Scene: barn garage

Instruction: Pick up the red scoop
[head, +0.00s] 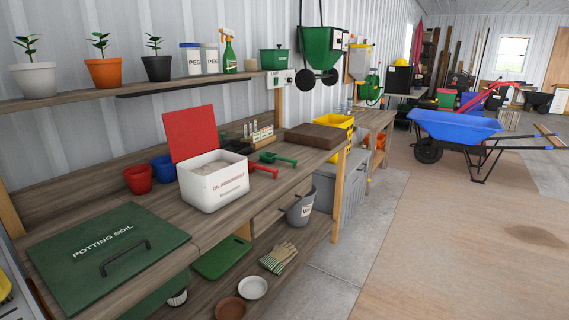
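The red scoop (264,170) lies on the wooden workbench (190,225), just right of a white box (213,188). Its handle points to the right, and its left part is partly hidden by the box. A green scoop (277,158) lies just behind it on the bench. The white box has a raised red lid (190,131) and pale contents. My gripper is not in view.
A red pot (138,180) and a blue pot (164,168) stand left of the box. A green potting soil lid (105,255) covers the near bench end. A brown case (316,136) lies at the far end. Open floor (440,240) lies right of the bench.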

